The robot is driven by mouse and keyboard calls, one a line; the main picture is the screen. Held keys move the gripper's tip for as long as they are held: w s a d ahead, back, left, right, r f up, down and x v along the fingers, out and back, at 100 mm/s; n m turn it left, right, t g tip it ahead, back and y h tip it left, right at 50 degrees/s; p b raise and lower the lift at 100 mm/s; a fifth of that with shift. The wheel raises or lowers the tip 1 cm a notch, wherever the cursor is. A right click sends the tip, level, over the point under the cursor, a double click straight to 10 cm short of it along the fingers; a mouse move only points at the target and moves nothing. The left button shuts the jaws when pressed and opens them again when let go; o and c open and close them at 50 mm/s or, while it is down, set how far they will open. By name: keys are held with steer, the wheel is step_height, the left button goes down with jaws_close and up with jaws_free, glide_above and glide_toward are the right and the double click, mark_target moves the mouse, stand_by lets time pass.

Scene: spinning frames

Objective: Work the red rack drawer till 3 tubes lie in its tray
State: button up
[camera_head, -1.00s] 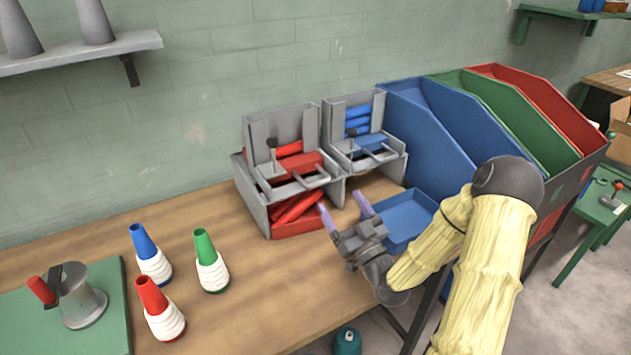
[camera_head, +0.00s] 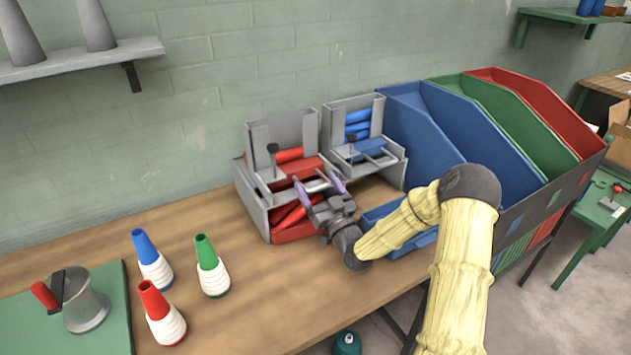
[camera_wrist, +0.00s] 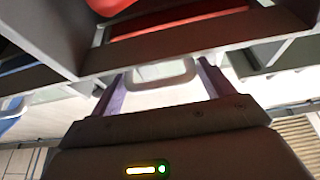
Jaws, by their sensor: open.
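The red rack (camera_head: 262,190) is the left of two grey racks, with red tubes (camera_head: 289,155) in its upright chute. Its red drawer (camera_head: 308,165) sits below the chute, with a grey loop handle in front; the handle (camera_wrist: 165,70) also shows in the wrist view. The red tray (camera_head: 298,234) below holds red tubes (camera_head: 290,214); my gripper partly hides it, so I cannot tell how many. My gripper (camera_head: 319,185) is open in front of the drawer. In the wrist view its fingers (camera_wrist: 163,85) stand either side of the handle, apart from it.
The blue rack (camera_head: 362,150) stands close on the right, its blue tray (camera_head: 378,214) partly behind my arm. Blue, green and red bins (camera_head: 430,125) stand further right. Three coloured cones (camera_head: 212,268) stand at the left; the table (camera_head: 260,300) in front is clear.

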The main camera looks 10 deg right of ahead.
steer(key=shift+x, duration=0.8)
